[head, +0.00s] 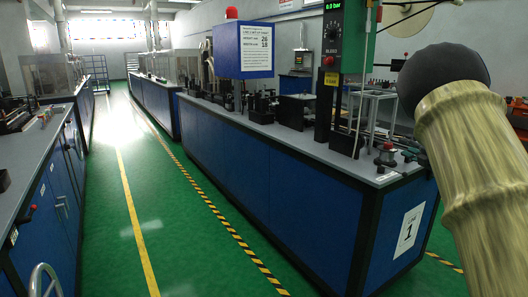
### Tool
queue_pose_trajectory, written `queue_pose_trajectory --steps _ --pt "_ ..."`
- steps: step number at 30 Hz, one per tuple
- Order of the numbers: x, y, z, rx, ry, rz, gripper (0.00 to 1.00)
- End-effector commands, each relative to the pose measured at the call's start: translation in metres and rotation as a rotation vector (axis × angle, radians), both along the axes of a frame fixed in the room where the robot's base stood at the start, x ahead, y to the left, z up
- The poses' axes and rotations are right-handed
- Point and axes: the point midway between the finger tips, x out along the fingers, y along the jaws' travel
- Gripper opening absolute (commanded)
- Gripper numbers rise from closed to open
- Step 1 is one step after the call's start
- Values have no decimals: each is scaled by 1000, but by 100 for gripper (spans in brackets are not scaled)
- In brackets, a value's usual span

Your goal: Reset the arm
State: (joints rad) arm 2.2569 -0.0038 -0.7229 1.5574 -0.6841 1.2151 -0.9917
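Part of my arm (477,170) fills the right side of the head view, with a dark rounded joint (442,75) at its top and a yellowish ribbed cover below. It stands in front of the right end of a long blue machine bench (285,190). My gripper is not in view, so its state and anything in it are hidden. A pale reel (408,17) shows at the top right, partly cut off by the picture's edge.
A green-and-black column (331,85) with a display rises from the bench, beside a thin metal frame (373,105). A red knob (388,147) sits near the bench corner. Another blue bench (40,210) lines the left. The green aisle (135,190) between is clear.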

Motion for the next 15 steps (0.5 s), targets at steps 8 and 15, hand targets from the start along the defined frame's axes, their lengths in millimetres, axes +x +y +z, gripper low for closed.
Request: queue_pose_trajectory --steps 8,15 --pt "-34 17 -160 331 206 -153 38" --pt "-88 42 -285 589 381 -310 38"
